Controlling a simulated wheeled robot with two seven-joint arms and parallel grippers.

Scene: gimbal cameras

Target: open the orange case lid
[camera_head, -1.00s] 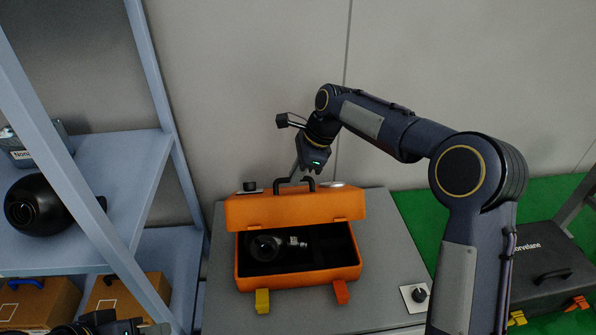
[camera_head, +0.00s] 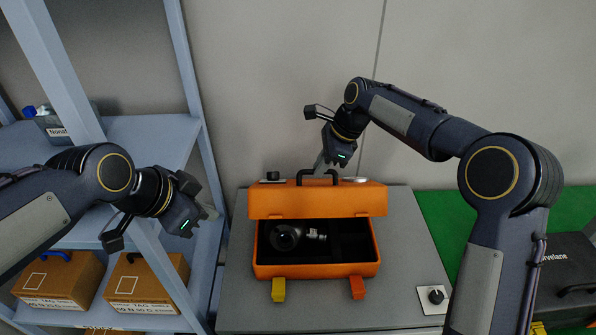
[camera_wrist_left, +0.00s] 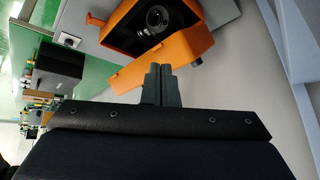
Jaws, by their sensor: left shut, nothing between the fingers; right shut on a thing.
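The orange case (camera_head: 263,272) sits on a grey bench with its dark inside showing. Its orange lid (camera_head: 317,205) is raised at the back, with a black handle (camera_head: 301,178) on its upper edge. A dark round camera (camera_head: 285,238) lies inside. My right gripper (camera_head: 320,170) is shut on the lid handle, though the fingertips are partly hidden. My left gripper (camera_head: 208,212) is shut and empty, to the left of the case and apart from it. In the left wrist view its closed fingers (camera_wrist_left: 161,72) appear in front of the lid (camera_wrist_left: 150,65).
A blue-grey shelf (camera_head: 160,128) with cardboard boxes (camera_head: 148,284) stands at the left, close to my left arm. A small plate with a black knob (camera_head: 435,297) is on the bench (camera_head: 400,255) at right. A dark case (camera_head: 565,265) rests on the green surface.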

